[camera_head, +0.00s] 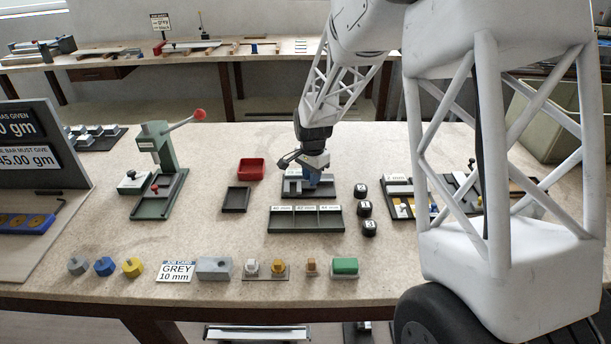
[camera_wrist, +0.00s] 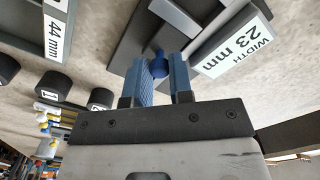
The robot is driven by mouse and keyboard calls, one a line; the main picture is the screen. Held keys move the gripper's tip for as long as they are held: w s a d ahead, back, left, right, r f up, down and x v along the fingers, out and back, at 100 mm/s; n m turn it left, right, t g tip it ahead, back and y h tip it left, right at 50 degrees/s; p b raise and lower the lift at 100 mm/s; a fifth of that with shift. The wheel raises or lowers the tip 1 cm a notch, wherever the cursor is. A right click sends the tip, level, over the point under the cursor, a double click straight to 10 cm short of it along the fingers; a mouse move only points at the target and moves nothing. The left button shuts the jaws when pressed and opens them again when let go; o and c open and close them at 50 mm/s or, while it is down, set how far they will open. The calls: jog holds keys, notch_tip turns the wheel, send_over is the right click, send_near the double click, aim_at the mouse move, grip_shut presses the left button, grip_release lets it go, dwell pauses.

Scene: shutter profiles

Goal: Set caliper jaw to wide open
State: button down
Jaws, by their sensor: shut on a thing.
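The caliper (camera_wrist: 187,20) is a grey fixture whose label (camera_wrist: 233,47) reads "WIDTH 23 mm" in the wrist view. Its small round blue knob (camera_wrist: 158,66) sits between the two blue fingers of my gripper (camera_wrist: 160,80). The gripper is shut on this knob. In the head view my gripper (camera_head: 314,176) points down over the caliper's dark base (camera_head: 330,192), behind the long divided tray. The gripper hides the knob and much of the caliper there, so the jaw opening is hard to make out.
A green-grey divided tray (camera_head: 306,225) with width labels stands just in front. Black numbered blocks (camera_head: 364,208) are close on the right. A red bin (camera_head: 251,168) and a dark tray (camera_head: 236,199) lie to the left. Several small parts and a "GREY 10 mm" job card (camera_head: 176,271) line the front edge.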

jog(key=shift+d, duration=2.8)
jog(key=c, duration=1)
grip_release()
jog(key=shift+d, duration=0.1)
jog(key=shift+r, duration=3.9)
